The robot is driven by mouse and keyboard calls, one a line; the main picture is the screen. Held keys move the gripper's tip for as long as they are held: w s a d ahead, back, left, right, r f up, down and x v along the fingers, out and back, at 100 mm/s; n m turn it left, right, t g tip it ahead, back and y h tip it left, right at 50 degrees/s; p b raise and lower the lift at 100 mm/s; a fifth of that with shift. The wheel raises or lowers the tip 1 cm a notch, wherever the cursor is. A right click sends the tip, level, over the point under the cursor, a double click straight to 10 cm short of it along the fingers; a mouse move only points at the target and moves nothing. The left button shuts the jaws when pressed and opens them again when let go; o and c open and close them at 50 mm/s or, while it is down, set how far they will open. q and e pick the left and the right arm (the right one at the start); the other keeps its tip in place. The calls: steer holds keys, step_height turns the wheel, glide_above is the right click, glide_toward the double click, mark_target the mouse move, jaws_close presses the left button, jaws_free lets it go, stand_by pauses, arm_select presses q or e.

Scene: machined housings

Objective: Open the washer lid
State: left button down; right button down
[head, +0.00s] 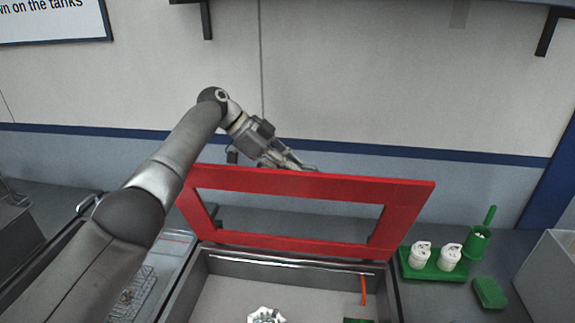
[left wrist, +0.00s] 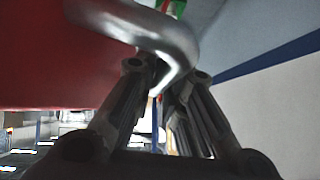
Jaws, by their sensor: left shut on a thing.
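The washer lid (head: 310,184) is a red frame with a clear or open middle. It stands raised, tilted up at the back of the washer's grey tub (head: 225,291). My left gripper (head: 290,163) is at the lid's top edge, reaching from behind the left part of it. In the left wrist view the fingers (left wrist: 163,85) are shut on a shiny bent metal handle (left wrist: 180,40) beside the red lid face (left wrist: 50,55). The fingertips are partly hidden behind the handle. My right gripper is not in view.
Inside the tub lie a silvery machined part (head: 266,315) and an orange-red strip (head: 363,289). To the right, a green tray (head: 432,271) holds white containers, near a green cup with a brush (head: 477,240) and a green block (head: 489,292). A grey box (head: 550,275) stands far right.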

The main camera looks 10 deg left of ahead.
arm_select(q)
steer(key=shift+a+f, duration=0.1)
steer(key=shift+f, duration=0.1)
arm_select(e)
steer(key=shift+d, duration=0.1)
arm_select(q)
steer(key=c, duration=1.5)
jaws_free()
steer(key=shift+w, duration=0.1)
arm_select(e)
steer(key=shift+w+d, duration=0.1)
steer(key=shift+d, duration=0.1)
arm_select(q)
steer(key=shift+r, duration=0.1)
steer(key=v, duration=1.1)
steer(key=shift+a+r, duration=0.25)
steer(key=shift+r, duration=0.1)
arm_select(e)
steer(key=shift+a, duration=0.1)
arm_select(q)
steer(key=shift+a, duration=0.1)
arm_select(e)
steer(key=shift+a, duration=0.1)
